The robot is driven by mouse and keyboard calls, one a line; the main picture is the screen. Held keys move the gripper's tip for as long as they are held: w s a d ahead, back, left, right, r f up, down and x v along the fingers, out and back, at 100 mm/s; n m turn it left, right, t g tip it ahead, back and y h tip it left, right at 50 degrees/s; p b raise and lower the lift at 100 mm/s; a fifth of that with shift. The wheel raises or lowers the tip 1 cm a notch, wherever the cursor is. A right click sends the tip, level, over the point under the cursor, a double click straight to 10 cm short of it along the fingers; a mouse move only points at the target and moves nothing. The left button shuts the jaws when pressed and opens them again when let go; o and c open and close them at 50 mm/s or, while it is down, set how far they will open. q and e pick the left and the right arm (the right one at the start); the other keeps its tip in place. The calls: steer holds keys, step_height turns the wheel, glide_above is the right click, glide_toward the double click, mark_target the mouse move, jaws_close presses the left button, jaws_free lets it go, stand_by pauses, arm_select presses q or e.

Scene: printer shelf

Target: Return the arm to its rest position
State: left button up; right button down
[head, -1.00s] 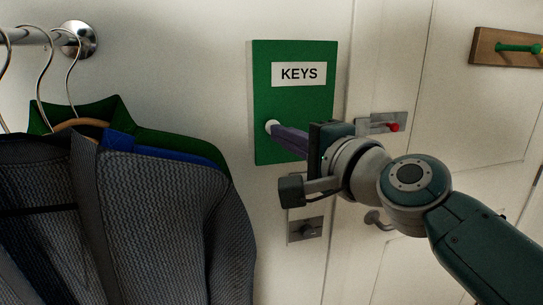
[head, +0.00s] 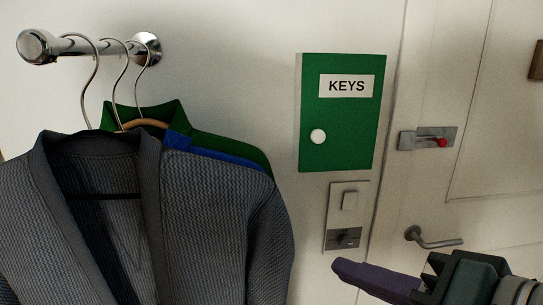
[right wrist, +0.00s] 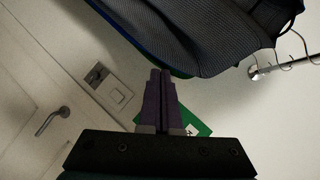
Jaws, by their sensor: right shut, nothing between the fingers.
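My right gripper (head: 338,266) is at the lower right of the head view, below the wall switches and apart from the wall things. Its purple fingers are together with nothing between them; they also show in the right wrist view (right wrist: 160,80). The green key cabinet (head: 312,105), labelled KEYS, hangs on the wall with its door shut and a white knob (head: 318,136) on it. In the right wrist view part of the green cabinet (right wrist: 203,128) shows behind the fingers. My left gripper is not in view.
Grey, blue and green jackets (head: 70,230) hang from a chrome rail (head: 85,46) at the left. A switch plate (head: 333,225) sits under the cabinet. A door with a red-knobbed bolt (head: 412,141) and a lever handle (head: 438,242) is at the right.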

steer(key=s+d+f+n+g+h, duration=0.3)
steer(key=s+d+f+n+g, duration=0.1)
steer(key=s, duration=0.5)
steer(key=s+d+f+n+g+h, duration=0.3)
steer(key=s+d+n+g, duration=0.1)
steer(key=s, duration=0.6)
step_height(320, 180, up, 21)
steer(key=w+p, duration=0.1)
steer(key=p, duration=2)
steer(key=shift+f, duration=0.15)
